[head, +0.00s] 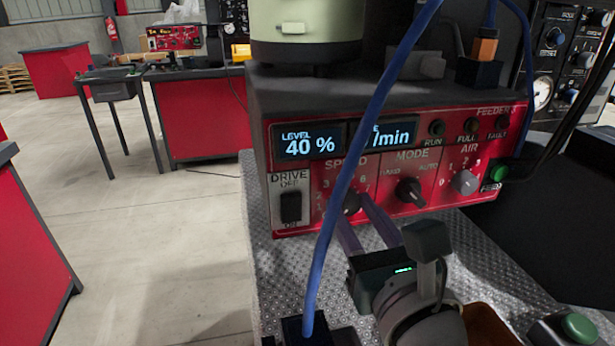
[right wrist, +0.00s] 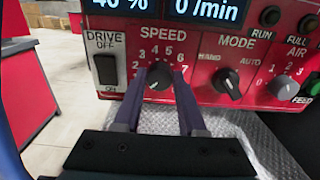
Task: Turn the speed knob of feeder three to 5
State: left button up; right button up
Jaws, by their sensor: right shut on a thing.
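The red control panel (head: 300,222), lettered FEEDER 3 at its top right, stands before me. Its speed knob (right wrist: 158,76) is black, with numbers around it on a scale; it also shows in the head view (head: 351,203), partly hidden by the fingers and a blue cable. My right gripper (right wrist: 160,80) has its two purple fingers on either side of this knob and is shut on it. I cannot clearly read which number the knob points to. The displays (head: 309,142) read LEVEL 40 % and, in the right wrist view, 0 /min. My left gripper is not in view.
The drive switch (right wrist: 106,69) is left of the speed knob; the mode knob (right wrist: 226,82) and air knob (right wrist: 281,87) are to its right. A blue cable (head: 338,190) hangs across the panel. The dimpled metal top (head: 262,262) lies below.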

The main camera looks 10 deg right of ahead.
grip_shut()
jog(key=shift+m, duration=0.3)
